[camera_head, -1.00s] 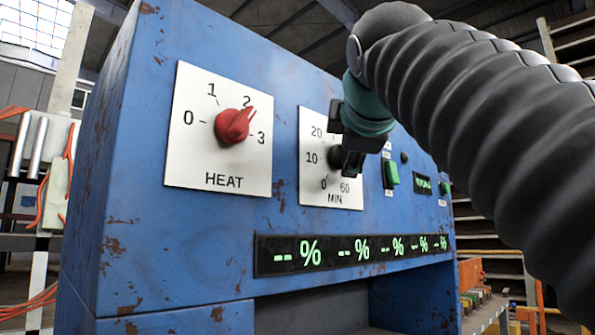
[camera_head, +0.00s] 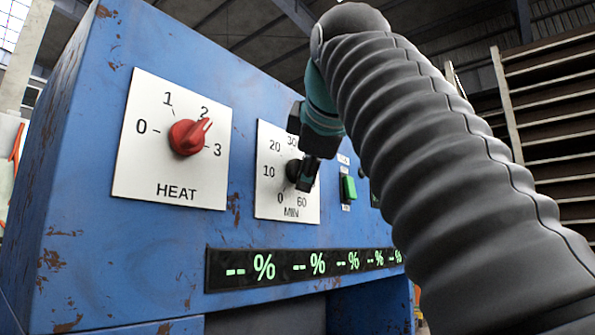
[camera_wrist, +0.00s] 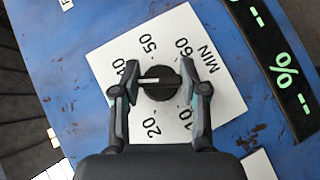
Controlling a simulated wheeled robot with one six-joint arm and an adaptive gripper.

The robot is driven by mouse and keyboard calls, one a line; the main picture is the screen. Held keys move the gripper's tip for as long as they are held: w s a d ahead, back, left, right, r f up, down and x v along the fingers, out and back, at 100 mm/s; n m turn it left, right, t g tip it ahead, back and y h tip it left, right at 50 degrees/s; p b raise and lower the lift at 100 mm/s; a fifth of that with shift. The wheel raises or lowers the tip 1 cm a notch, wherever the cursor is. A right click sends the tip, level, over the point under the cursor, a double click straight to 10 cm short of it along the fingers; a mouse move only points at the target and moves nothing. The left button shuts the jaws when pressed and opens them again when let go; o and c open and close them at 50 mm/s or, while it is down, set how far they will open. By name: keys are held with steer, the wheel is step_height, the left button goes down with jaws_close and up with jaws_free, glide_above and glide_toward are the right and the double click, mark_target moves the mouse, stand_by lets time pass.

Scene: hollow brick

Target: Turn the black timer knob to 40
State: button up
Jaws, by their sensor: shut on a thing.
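The black timer knob (camera_wrist: 168,92) sits on a white dial plate (camera_wrist: 106,52) marked in MIN. My gripper (camera_wrist: 160,86) has its two fingers on opposite sides of the knob and is shut on it. In the wrist view the knob's white line points left, close to the 40 label and on its 30 side. The left finger hides the 30 label and the 40 mark, so the exact reading cannot be told. In the head view my gripper (camera_head: 306,176) covers part of the knob and the dial plate's right side (camera_head: 313,212).
The blue machine front (camera_head: 85,160) also bears a red HEAT knob (camera_head: 187,137) pointing near 2, left of the timer. A green switch (camera_head: 349,188) is right of the timer. A black percent display (camera_head: 300,267) runs below. Shelving (camera_head: 550,120) stands behind at right.

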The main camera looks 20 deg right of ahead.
steer(key=shift+f, duration=0.1)
steer(key=o, duration=1.2)
steer(key=shift+c, duration=0.2)
steer(key=v, duration=0.7)
steer(key=shift+s, duration=0.3)
